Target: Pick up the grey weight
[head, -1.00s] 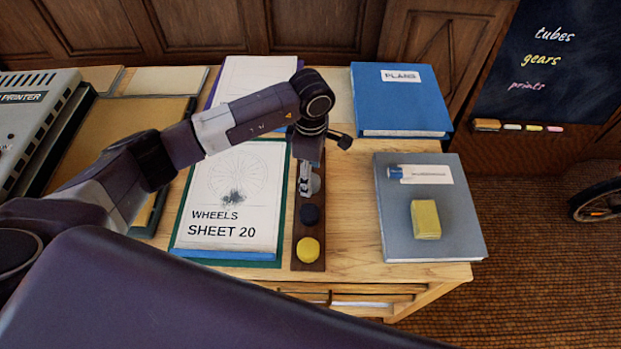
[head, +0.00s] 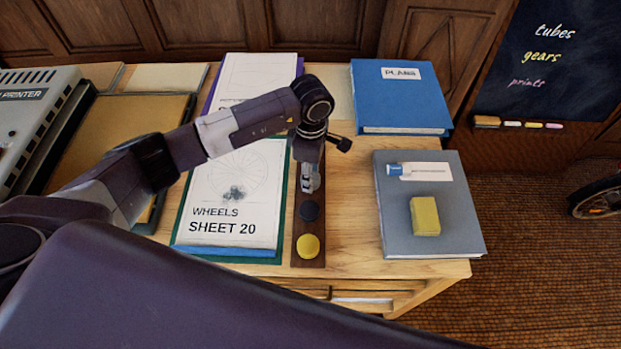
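A narrow dark brown strip (head: 308,235) lies on the wooden desk. A yellow round weight (head: 308,246) sits at its near end, with a very dark round weight (head: 308,211) just behind it. My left gripper (head: 310,184) points down over the strip, just behind the dark weight. Its fingers are small and seen from above, so I cannot tell whether they are open or hold something. No plainly grey weight shows; the gripper and wrist hide the strip beneath and behind them. My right gripper is not in view.
The "WHEELS SHEET 20" stack (head: 228,225) lies left of the strip. A grey book (head: 440,220) with a yellow block (head: 425,215) and a blue-capped tube (head: 394,169) lies right. A blue "PLANS" folder (head: 400,105) is behind. Bare desk (head: 350,215) separates strip and grey book.

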